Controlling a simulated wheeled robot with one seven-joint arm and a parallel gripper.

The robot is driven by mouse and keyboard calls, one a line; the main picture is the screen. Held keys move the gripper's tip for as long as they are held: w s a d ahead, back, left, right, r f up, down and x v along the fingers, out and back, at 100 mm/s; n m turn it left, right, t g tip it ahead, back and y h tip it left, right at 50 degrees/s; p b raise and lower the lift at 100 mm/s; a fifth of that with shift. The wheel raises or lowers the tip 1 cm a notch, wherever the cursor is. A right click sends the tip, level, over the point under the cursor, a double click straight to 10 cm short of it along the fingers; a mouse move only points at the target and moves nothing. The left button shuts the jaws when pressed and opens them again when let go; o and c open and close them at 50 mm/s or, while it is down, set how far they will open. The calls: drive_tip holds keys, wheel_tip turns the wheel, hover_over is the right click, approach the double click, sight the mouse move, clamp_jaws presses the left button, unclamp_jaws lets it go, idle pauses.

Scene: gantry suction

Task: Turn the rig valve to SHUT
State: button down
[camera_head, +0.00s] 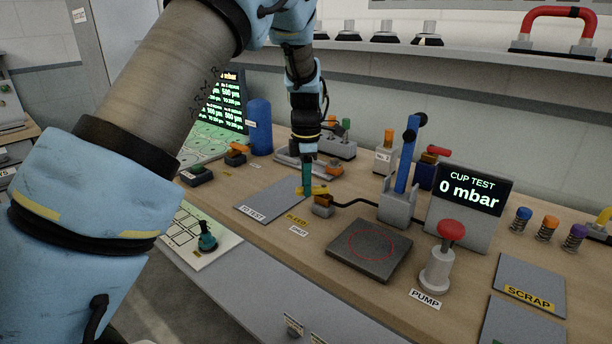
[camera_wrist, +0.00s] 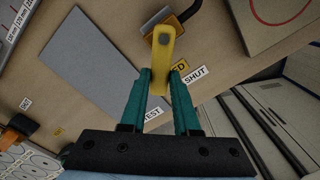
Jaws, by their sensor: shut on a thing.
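The rig valve has a yellow lever (camera_head: 314,190) on a small orange-brown body (camera_head: 322,209). In the head view the lever points left from the body. My gripper (camera_head: 306,186) reaches down over the lever's free end. In the wrist view its teal fingers (camera_wrist: 160,73) stand on both sides of the yellow lever (camera_wrist: 161,45), shut on it. A yellow BLEED label (camera_head: 296,219) lies on the bench near the valve and is partly hidden by the lever and a finger in the wrist view. The white SHUT label (camera_head: 299,231) lies beside it, and also shows in the wrist view (camera_wrist: 195,74).
A grey TO TEST plate (camera_head: 262,201) lies left of the valve. A dark pad with a red ring (camera_head: 369,250) lies right. Behind it stands a blue lever in a grey block (camera_head: 397,208). A red-topped PUMP button (camera_head: 440,262) and CUP TEST display (camera_head: 467,191) stand further right.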

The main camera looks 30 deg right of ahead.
drive_tip(key=shift+s+d+n+p, duration=0.1)
drive_tip(key=shift+s+n+p, duration=0.45)
drive_tip(key=shift+n+p, duration=0.7)
drive_tip(key=shift+s+a+n+p, duration=0.1)
drive_tip(key=shift+s+n+p, duration=0.45)
drive_tip(key=shift+n+p, duration=0.7)
drive_tip(key=shift+s+d+n+p, duration=0.1)
drive_tip(key=shift+s+n+p, duration=0.6)
drive_tip(key=shift+n, duration=1)
drive_tip(key=shift+w, duration=0.1)
drive_tip(key=c, duration=0.6)
unclamp_jaws()
drive_tip(key=shift+c, duration=0.2)
drive_tip(key=shift+r, duration=0.1)
wheel_tip(320, 180, up, 11)
drive_tip(key=b, duration=0.2)
drive_tip(key=shift+f, duration=0.2)
